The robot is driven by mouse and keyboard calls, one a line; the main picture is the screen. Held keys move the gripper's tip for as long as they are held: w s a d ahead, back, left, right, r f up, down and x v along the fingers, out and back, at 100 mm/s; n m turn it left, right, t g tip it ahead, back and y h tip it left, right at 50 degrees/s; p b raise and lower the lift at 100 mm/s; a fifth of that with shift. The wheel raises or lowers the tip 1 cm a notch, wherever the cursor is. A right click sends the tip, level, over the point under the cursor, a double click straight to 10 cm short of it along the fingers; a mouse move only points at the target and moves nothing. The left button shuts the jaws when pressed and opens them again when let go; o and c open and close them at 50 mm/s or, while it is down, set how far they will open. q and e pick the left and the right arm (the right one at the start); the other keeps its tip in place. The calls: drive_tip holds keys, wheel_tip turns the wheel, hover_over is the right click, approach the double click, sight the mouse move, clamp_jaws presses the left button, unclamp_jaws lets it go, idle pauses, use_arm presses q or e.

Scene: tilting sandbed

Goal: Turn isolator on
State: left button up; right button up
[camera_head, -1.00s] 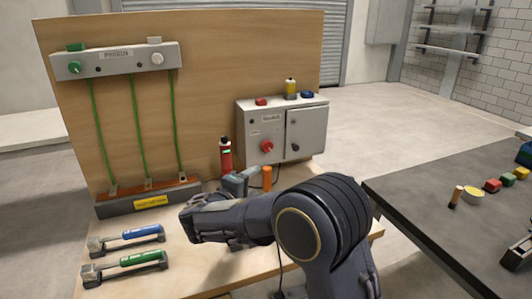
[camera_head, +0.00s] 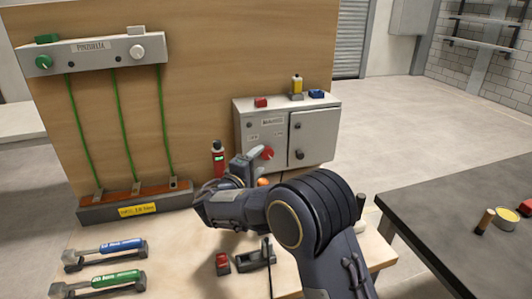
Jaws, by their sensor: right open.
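The grey isolator box (camera_head: 272,116) is mounted on the lower right of the wooden panel. Its red rotary knob (camera_head: 267,153) is on the left part of the front face, and a dark knob (camera_head: 299,155) is on the door at the right. My right gripper (camera_head: 250,163) is open, close in front of the box, just left of and below the red knob. I cannot tell whether it touches the knob. The knob's exact angle is too small to read. My left gripper is not in view.
A red cylindrical tester (camera_head: 217,160) stands left of my gripper. Red, yellow and blue items sit on top of the box. Torque wrenches with blue (camera_head: 122,245) and green (camera_head: 115,278) handles lie on the bench at front left. A dark table (camera_head: 450,215) stands at right.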

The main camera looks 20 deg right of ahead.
sight(265, 156)
drive_tip(key=shift+p+x, duration=0.3)
drive_tip(key=shift+x, duration=1.95)
drive_tip(key=c, duration=1)
drive_tip(key=shift+o, duration=0.2)
drive_tip(key=shift+f, duration=0.1)
